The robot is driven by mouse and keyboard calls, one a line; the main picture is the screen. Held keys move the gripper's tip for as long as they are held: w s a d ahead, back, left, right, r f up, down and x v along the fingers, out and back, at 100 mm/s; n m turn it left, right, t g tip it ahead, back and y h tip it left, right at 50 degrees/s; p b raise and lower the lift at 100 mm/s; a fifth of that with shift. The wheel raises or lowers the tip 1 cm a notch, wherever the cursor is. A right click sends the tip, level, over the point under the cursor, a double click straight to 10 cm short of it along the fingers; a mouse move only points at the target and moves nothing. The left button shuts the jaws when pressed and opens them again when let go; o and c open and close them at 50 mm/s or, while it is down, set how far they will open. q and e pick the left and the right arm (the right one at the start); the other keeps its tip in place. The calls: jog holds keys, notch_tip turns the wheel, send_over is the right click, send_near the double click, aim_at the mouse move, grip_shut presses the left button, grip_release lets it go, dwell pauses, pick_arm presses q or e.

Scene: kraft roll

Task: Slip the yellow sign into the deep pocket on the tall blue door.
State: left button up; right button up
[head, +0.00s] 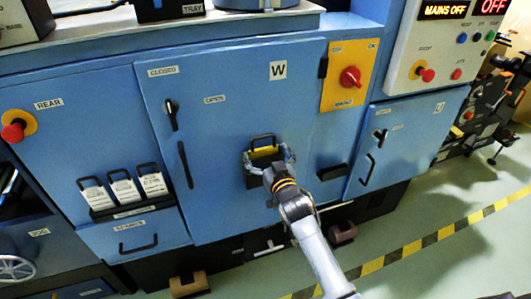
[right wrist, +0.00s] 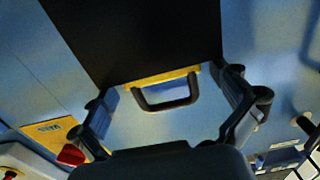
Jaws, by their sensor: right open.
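My right gripper (head: 269,156) is open. Its fingers stand apart on either side of the handle, and I see no grip on it; it also shows in the right wrist view (right wrist: 167,88). My left gripper is not in view.
A red rotary switch on a yellow plate (head: 336,76) is at the door's upper right. Several white tags with black handles (head: 122,186) stand in a rack at left. A black lever (head: 171,114) and bar handle (head: 185,165) stick out from the door.

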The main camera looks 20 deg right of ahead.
jog(key=shift+s, duration=0.1)
jog(key=s, duration=1.1)
jog(key=shift+s+d, duration=0.25)
jog(key=shift+s, duration=0.15)
jog(key=s+f+g+p, duration=0.1)
jog(key=s+f+g, duration=0.25)
jog(key=f, duration=0.75)
jog(key=s+a+f+n+g+p, duration=0.15)
jog(key=s+f, duration=0.35)
jog(key=f, duration=0.6)
jog(key=s+f+g, duration=0.3)
jog(key=s+f, duration=0.1)
jog(key=f, duration=0.7)
jog(key=s+d+f+g, duration=0.1)
jog(key=s+f+g, duration=0.2)
jog(key=s+f, duration=0.3)
jog(key=s+d+f+g+p, duration=0.1)
jog(key=s+f, duration=0.4)
jog(key=s, duration=1.2)
jog(key=s+d+f+g+p, duration=0.1)
jog(key=s+f+g, duration=0.4)
jog(key=s, duration=0.6)
jog(key=shift+s+d+f+h, duration=0.3)
jog(key=shift+d+f, duration=0.5)
jog(key=shift+d, duration=0.05)
jog(key=shift+n, duration=0.25)
